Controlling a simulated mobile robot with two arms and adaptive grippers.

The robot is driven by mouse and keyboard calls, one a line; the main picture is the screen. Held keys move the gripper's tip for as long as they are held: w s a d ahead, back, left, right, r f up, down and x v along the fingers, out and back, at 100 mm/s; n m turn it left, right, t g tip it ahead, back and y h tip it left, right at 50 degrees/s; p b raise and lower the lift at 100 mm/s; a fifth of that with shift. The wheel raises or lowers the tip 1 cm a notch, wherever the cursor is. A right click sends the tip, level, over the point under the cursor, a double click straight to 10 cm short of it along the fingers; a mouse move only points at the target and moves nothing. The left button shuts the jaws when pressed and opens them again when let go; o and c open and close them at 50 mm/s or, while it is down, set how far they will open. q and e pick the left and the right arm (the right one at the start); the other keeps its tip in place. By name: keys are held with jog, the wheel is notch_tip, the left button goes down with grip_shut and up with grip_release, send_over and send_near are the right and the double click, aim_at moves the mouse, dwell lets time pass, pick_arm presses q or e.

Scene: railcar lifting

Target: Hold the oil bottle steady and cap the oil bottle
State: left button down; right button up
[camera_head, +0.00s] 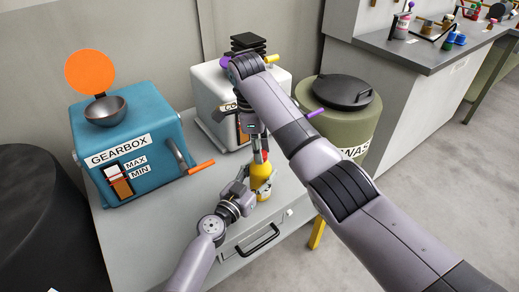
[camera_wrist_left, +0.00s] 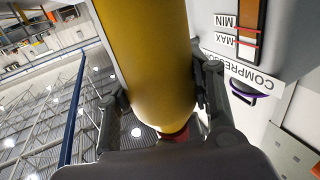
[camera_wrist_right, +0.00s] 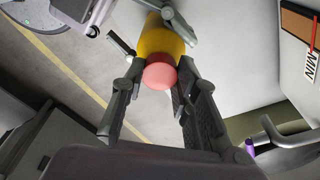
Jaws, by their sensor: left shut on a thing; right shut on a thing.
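The yellow oil bottle (camera_head: 262,172) stands upright at the front of the grey cabinet top. My left gripper (camera_head: 256,185) is shut around its body from the left; the left wrist view shows the bottle (camera_wrist_left: 150,55) between both fingers. My right gripper (camera_head: 262,154) comes down from above and is shut on the red cap (camera_head: 265,156). In the right wrist view the cap (camera_wrist_right: 160,72) sits between the fingers, in line with the bottle top (camera_wrist_right: 160,38). In the left wrist view red (camera_wrist_left: 175,134) shows at the bottle's neck end. I cannot tell whether the cap is seated.
A blue gearbox (camera_head: 130,145) with an open orange lid and funnel stands on the left. A white compressor box (camera_head: 212,88) is behind the bottle, partly hidden by my right arm. An olive waste drum (camera_head: 362,115) with a black lid stands right of the cabinet (camera_head: 130,235).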

jog(key=m, duration=0.4)
jog(key=shift+m+g, duration=0.3)
jog(key=m, duration=0.4)
jog(key=shift+w+d, duration=0.1)
jog(key=o, duration=0.8)
notch_tip(320, 180, up, 4)
jog(key=shift+w+f, duration=0.1)
jog(key=shift+f, duration=0.1)
jog(key=shift+r, duration=0.5)
